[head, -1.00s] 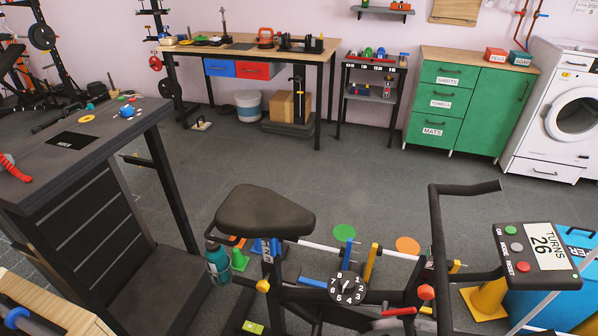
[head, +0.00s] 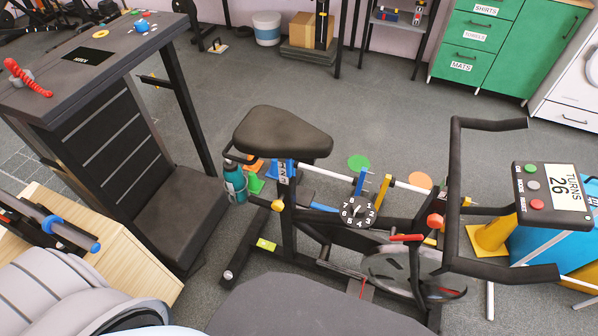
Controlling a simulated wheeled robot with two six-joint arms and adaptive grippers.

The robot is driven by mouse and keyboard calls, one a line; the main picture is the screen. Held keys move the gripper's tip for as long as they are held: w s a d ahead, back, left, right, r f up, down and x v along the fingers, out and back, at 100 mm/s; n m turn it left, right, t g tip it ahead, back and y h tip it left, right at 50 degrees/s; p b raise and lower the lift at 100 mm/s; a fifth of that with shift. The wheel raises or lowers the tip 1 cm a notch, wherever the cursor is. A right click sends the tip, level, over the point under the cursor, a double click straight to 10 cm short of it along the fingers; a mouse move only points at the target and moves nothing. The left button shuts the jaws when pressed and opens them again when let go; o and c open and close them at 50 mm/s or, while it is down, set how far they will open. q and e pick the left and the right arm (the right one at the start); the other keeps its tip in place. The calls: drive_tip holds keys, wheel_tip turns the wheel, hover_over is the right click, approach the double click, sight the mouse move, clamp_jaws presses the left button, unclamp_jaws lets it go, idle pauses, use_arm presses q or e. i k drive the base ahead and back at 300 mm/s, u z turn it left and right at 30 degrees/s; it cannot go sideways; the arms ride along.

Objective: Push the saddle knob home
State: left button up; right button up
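The exercise bike stands in the middle of the head view, with a black saddle (head: 283,133) on an upright post (head: 289,210). A yellow knob (head: 277,205) sits at the left side of this post, below the saddle; I take it as the saddle knob. I cannot tell from here how far in it sits. A numbered black dial (head: 357,211) is to its right, and a red knob (head: 435,221) is near the handlebar post. Neither gripper shows. Pale grey parts of mine fill the lower left corner.
A teal bottle (head: 235,182) hangs left of the post, close to the yellow knob. A console (head: 551,192) reading TURNS 26 is at the right. A dark desk (head: 75,70) and a wooden box (head: 130,255) stand left. Grey floor (head: 400,120) is open behind the bike.

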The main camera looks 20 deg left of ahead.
sight(278, 206)
drive_tip(key=u, duration=1)
drive_tip(key=k, duration=0.5)
drive_tip(key=u, duration=1.15)
drive_tip(key=i, duration=0.6)
drive_tip(key=z, duration=1.05)
